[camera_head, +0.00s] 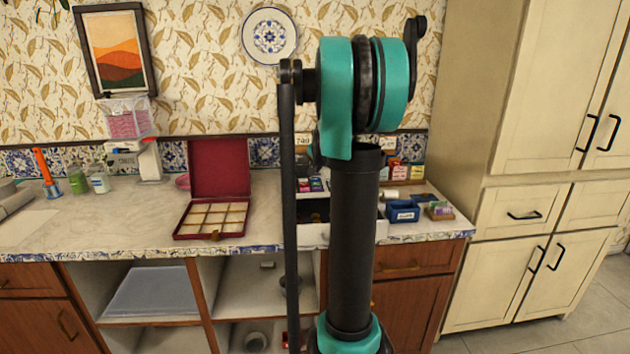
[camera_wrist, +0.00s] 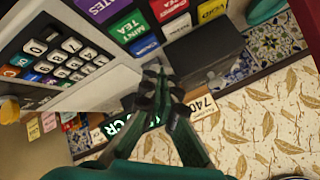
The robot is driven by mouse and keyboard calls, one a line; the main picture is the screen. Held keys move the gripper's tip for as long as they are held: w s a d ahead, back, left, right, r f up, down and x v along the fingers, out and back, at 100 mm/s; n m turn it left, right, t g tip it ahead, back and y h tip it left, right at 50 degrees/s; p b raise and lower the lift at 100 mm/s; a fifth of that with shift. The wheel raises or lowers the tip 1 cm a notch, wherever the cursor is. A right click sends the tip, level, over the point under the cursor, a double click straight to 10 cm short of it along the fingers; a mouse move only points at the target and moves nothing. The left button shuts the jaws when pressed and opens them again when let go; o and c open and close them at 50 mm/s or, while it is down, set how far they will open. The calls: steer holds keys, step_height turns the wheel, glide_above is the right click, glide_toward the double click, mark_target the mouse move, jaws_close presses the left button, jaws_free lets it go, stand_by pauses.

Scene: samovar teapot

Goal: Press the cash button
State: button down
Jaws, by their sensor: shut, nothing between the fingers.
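I cannot make out which key is cash. My gripper (camera_wrist: 158,78) is shut and empty, with its tips over or close to the register's edge near the coloured keys; contact cannot be told. In the head view my arm covers the middle of the register (camera_head: 312,186) and hides my gripper.
A dark box-like part (camera_wrist: 208,50) and a price sign (camera_wrist: 203,104) are near the fingertips. On the counter (camera_head: 110,225), an open red box (camera_head: 220,168) stands left of the register and a blue box (camera_head: 403,212) stands right.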

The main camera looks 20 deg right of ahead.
mark_target(316, 180)
steer(key=shift+r, duration=2)
